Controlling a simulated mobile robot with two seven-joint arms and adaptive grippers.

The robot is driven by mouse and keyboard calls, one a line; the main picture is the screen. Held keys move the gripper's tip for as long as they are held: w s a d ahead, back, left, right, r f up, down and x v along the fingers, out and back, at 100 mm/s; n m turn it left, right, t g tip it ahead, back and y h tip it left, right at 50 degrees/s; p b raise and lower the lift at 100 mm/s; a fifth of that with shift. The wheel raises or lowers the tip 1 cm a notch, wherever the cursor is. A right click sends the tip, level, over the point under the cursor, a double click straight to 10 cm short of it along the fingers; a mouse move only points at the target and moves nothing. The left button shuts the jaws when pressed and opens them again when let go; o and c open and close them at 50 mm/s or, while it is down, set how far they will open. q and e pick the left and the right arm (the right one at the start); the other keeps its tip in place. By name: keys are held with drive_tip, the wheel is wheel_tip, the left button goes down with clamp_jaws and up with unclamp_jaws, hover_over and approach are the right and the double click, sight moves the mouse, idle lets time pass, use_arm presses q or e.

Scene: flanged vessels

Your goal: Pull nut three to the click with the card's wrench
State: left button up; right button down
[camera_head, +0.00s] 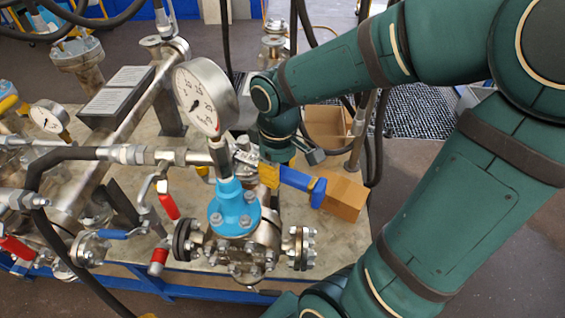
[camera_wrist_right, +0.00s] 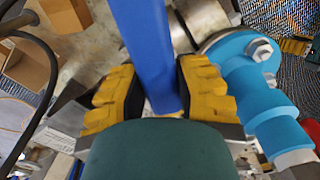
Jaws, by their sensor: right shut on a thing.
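My right gripper (camera_head: 268,172) has yellow finger pads and is shut on a blue bar-like tool, the wrench (camera_head: 300,181). In the wrist view the wrench (camera_wrist_right: 145,45) runs up between the yellow pads of the gripper (camera_wrist_right: 160,98). I cannot tell which nut is three, and the wrench's working end is hidden.
A round pressure gauge (camera_head: 205,97) rises above the light-blue top, close to my right arm. Cardboard boxes (camera_head: 343,197) stand behind the wrench. Pipes and red-handled valves (camera_head: 168,205) crowd the left. A black hose (camera_head: 380,140) hangs nearby.

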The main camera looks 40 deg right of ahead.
drive_tip(key=shift+a+r+p, duration=0.1)
drive_tip(key=shift+r+p, duration=2.15)
drive_tip(key=shift+r, duration=0.35)
drive_tip(key=shift+f, duration=0.1)
